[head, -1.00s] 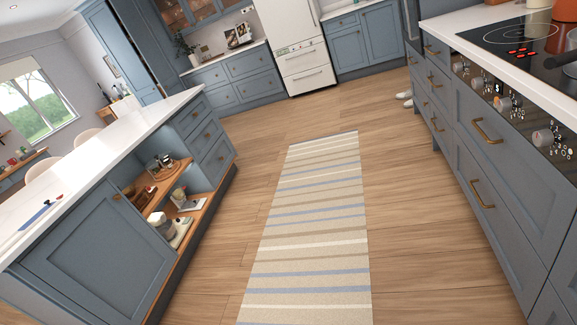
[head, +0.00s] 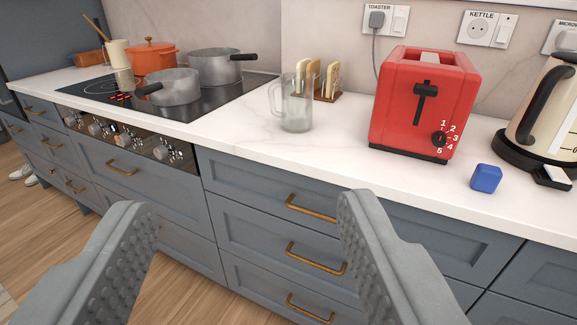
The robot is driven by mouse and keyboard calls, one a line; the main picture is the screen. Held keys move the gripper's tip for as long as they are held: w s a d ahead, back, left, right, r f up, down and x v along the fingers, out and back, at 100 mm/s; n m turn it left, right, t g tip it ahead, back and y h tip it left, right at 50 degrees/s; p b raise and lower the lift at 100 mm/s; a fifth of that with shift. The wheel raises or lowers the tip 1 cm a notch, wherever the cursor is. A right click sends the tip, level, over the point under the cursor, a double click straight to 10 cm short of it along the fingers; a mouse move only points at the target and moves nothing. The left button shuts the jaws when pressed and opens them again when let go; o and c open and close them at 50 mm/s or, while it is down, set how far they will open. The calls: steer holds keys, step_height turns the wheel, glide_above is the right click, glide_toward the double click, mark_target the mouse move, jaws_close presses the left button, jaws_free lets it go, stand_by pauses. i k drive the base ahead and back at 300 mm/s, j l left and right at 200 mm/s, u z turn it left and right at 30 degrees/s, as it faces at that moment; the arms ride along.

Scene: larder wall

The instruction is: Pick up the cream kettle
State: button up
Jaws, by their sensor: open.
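The cream kettle (head: 536,128) stands on its dark base at the right edge of the view, on the white worktop. It has a black handle on its left side, and its right part is cut off by the picture edge. My gripper (head: 245,215) is open and empty, its two grey ridged fingers wide apart in front of the drawers. It is well to the left of the kettle and apart from it.
A red toaster (head: 408,115) and a blue cube (head: 486,179) stand left of the kettle. A glass jug (head: 296,110) and toast rack (head: 328,82) are further left. Pots (head: 172,88) stand on the black hob (head: 120,97). Blue-grey drawers (head: 270,205) with brass handles front the worktop.

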mark_target(543, 128)
steer(key=z, duration=1.3)
